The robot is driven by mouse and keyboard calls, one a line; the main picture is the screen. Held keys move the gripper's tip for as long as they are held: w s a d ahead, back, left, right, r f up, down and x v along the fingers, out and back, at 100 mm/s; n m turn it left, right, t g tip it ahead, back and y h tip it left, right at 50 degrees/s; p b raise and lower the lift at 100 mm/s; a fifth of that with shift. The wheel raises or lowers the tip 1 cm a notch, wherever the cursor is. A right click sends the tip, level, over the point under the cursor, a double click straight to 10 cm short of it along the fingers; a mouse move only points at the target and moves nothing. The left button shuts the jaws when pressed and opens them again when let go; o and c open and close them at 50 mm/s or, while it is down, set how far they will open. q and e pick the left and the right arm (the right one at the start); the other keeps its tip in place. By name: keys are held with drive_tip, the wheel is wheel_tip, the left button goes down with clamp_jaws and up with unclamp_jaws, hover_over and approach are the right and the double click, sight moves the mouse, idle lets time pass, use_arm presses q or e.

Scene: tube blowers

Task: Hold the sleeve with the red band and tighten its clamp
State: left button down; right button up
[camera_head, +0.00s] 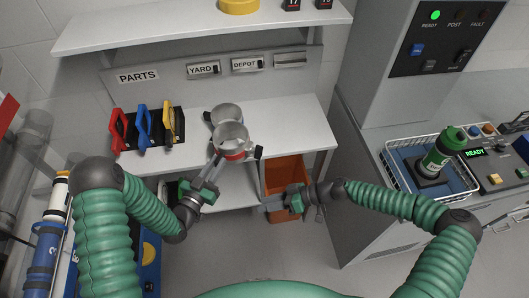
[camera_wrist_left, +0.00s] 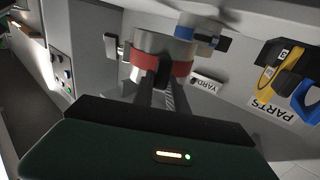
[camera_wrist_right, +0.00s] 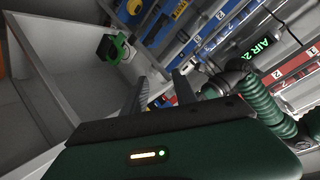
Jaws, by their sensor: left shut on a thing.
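The sleeve with the red band is a grey metal cylinder (camera_head: 231,136) at the front edge of the workbench in the head view. Its red band (camera_wrist_left: 165,66) circles the end nearer my left gripper. A black clamp part (camera_head: 259,152) sticks out to its right; it shows at the left in the left wrist view (camera_wrist_left: 111,46). My left gripper (camera_head: 219,160) is shut on this sleeve at the red band. A second grey sleeve (camera_head: 226,113) with a blue band (camera_wrist_left: 195,37) lies just behind it. My right gripper (camera_head: 272,207) is open and empty, below and right of the sleeve.
A rack with red, blue and yellow tools (camera_head: 143,128) stands on the workbench (camera_head: 290,115) at left. An orange bin (camera_head: 290,172) sits below the bench, close to my right gripper.

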drive_tip(key=w+d+r+m+t+y, duration=0.1)
drive_tip(key=w+d+r+t+y, duration=0.3)
drive_tip(key=w, duration=0.3)
drive_tip(key=t, duration=0.3)
approach(257, 152)
drive_tip(key=x, duration=0.7)
drive_tip(key=shift+w+m+h, duration=0.4)
drive_tip(key=shift+w, duration=0.2)
drive_tip(key=shift+a+f, duration=0.1)
clamp_jaws()
